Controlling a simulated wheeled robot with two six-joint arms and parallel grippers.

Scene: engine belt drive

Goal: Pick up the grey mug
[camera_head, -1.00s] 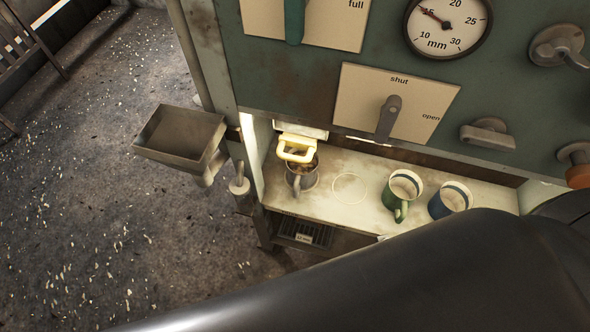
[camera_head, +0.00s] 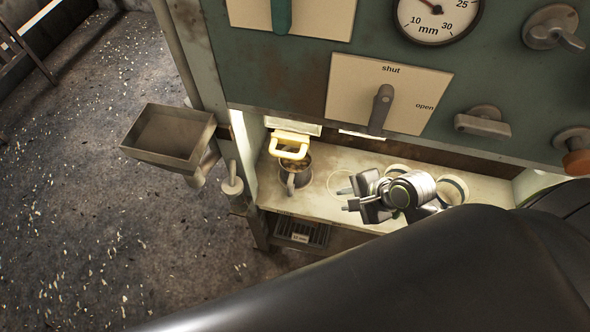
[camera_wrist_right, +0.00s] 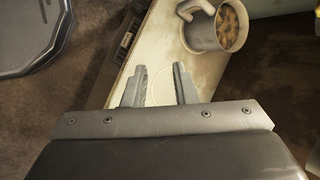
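The grey mug (camera_head: 296,172) stands upright on the shelf below a yellow handle, its own handle turned toward the front. In the right wrist view the mug (camera_wrist_right: 216,32) is at the upper right, beyond the fingertips, with brown contents. My right gripper (camera_head: 347,199) is to the right of the mug over the shelf, apart from it. In the right wrist view the right gripper (camera_wrist_right: 158,78) has its two fingers spread with nothing between them. My left gripper is not in view.
The yellow handle (camera_head: 290,142) hangs just above the mug. The shelf (camera_head: 325,209) has a drawn ring beside the mug. A metal tray (camera_head: 168,137) sticks out at the left.

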